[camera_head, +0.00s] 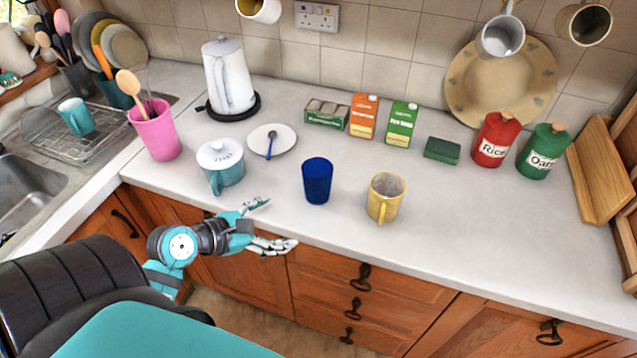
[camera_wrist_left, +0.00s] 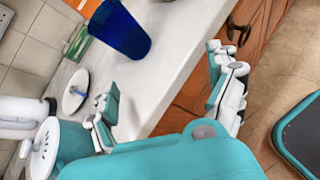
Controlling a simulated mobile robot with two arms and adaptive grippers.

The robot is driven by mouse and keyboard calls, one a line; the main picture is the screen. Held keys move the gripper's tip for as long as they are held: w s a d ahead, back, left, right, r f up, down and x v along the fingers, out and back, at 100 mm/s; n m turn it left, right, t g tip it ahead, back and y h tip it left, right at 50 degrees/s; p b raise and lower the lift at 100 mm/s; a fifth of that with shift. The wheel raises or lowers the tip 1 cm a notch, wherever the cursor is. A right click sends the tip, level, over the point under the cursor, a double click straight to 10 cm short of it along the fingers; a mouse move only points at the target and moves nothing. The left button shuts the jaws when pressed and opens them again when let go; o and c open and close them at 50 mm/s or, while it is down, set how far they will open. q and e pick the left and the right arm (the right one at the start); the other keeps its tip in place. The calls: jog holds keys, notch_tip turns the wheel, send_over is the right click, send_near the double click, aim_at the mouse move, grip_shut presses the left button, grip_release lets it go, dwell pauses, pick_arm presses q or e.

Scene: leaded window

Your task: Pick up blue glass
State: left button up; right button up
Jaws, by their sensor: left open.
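The blue glass (camera_head: 317,181) stands upright on the white worktop near its front edge, in the middle of the head view. It also shows at the top of the left wrist view (camera_wrist_left: 121,29), beyond the fingers and partly cut off. My left gripper (camera_head: 278,224) is at the worktop's front edge, to the left of the glass and nearer to me. Its fingers are spread wide and empty, one over the worktop and one in front of the drawers. The wrist view shows the gripper (camera_wrist_left: 166,85) open and apart from the glass. My right gripper is not in view.
A yellow mug (camera_head: 385,198) stands right of the glass. A lidded teal-and-white pot (camera_head: 221,166) stands to its left, near a saucer (camera_head: 284,137) with a blue spoon. Cartons (camera_head: 363,116) stand behind. The worktop (camera_head: 480,240) is clear at the front right.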

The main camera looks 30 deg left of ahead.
aim_at(309, 188)
pick_arm(q)
notch_tip(309, 188, up, 4)
jog(key=w+a+n+t, duration=0.1)
jog(key=a+n+t, duration=0.15)
jog(key=n, duration=0.25)
jog(key=shift+g, duration=0.45)
jog(key=p+x, duration=0.1)
jog(key=x, duration=1)
jog(key=shift+w+a+f+p, duration=0.15)
jog(key=shift+w+f+p, duration=0.05)
jog(key=shift+p, duration=0.15)
jog(key=x, duration=0.3)
jog(key=p+x, duration=0.1)
jog(key=x, duration=0.1)
jog(key=shift+w+a+f, duration=0.15)
jog(key=shift+w+a, duration=0.05)
jog(key=shift+a, duration=0.1)
jog(key=shift+s, duration=0.1)
jog(key=c, duration=1.5)
